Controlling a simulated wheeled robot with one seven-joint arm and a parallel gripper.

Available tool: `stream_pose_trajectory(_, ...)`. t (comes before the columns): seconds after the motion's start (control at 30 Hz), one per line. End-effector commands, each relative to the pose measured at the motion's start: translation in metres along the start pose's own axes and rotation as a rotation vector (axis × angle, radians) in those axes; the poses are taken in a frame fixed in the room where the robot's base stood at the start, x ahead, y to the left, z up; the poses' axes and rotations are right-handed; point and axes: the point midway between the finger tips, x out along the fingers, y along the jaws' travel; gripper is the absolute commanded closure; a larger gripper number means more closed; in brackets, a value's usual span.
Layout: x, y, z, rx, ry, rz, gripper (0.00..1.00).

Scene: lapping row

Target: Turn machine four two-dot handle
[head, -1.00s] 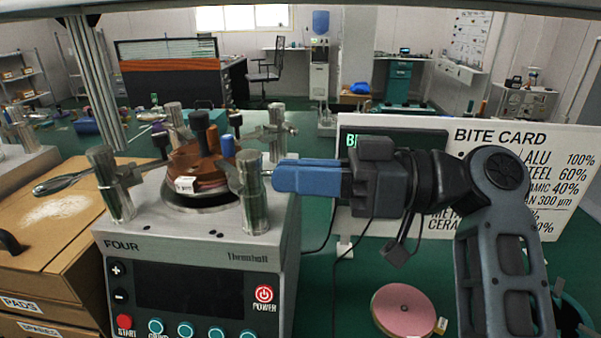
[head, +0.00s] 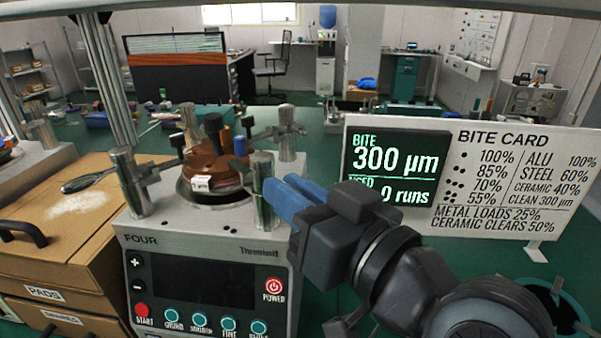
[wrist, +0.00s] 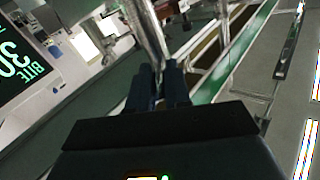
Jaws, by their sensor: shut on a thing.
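Machine four (head: 208,258), a grey box marked FOUR, carries a brown round stack (head: 207,160) ringed by upright metal posts with side clamps. My gripper (head: 279,197), with blue fingers, comes from the lower right and is shut on the machine's front right metal handle (head: 264,185). In the wrist view the dark fingers (wrist: 159,72) meet a shiny metal cylinder (wrist: 146,32). Another metal post (head: 130,180) stands at the front left. I cannot make out any dots on the handles.
The bite card (head: 490,215) stands right of the machine; its screen (head: 392,165) reads 300 µm and 0 runs. Cardboard-coloured drawers (head: 60,270) with a spoon (head: 92,180) and white powder are at left. My arm covers the lower right.

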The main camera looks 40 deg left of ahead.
Motion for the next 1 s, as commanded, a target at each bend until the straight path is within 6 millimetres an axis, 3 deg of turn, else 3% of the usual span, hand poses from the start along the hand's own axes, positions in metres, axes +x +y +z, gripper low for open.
stream_pose_trajectory(0.47,0.002,-0.014,0.000,-0.001,0.044,0.230,1.00)
stream_pose_trajectory(1.0,0.003,-0.015,0.004,-0.001,0.051,0.270,1.00)
